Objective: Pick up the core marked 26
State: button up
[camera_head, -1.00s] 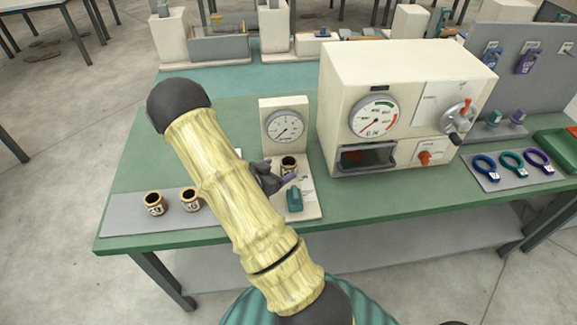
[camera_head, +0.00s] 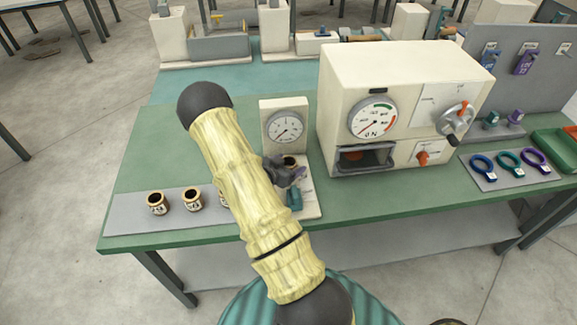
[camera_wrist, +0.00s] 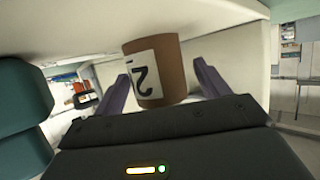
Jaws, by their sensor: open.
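A brown core (camera_wrist: 166,66) with a white label stands at the tester with the small dial; a large 2 shows on the label, and I cannot read the rest. In the wrist view it sits between the two purple fingers of my gripper (camera_wrist: 166,88), which are apart, with gaps visible on both sides. In the head view my gripper (camera_head: 285,174) is at the dial tester and covers most of that core (camera_head: 290,160). Two more labelled cores, a left one (camera_head: 157,203) and a right one (camera_head: 192,200), stand on the grey mat; a third beside them is mostly hidden by my arm.
The dial tester (camera_head: 284,127) rises directly behind my gripper, with a teal part (camera_head: 294,199) on its base. A large cream machine (camera_head: 400,75) stands close on the right. Coloured rings lie on a grey mat (camera_head: 490,183) farther right. The green table (camera_head: 145,150) is clear at left.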

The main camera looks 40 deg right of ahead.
dwell(0.4)
jog(key=c, duration=1)
jog(key=shift+r, duration=0.1)
jog(key=shift+c, duration=0.2)
notch_tip(320, 180, up, 18)
jog(key=shift+b, duration=0.3)
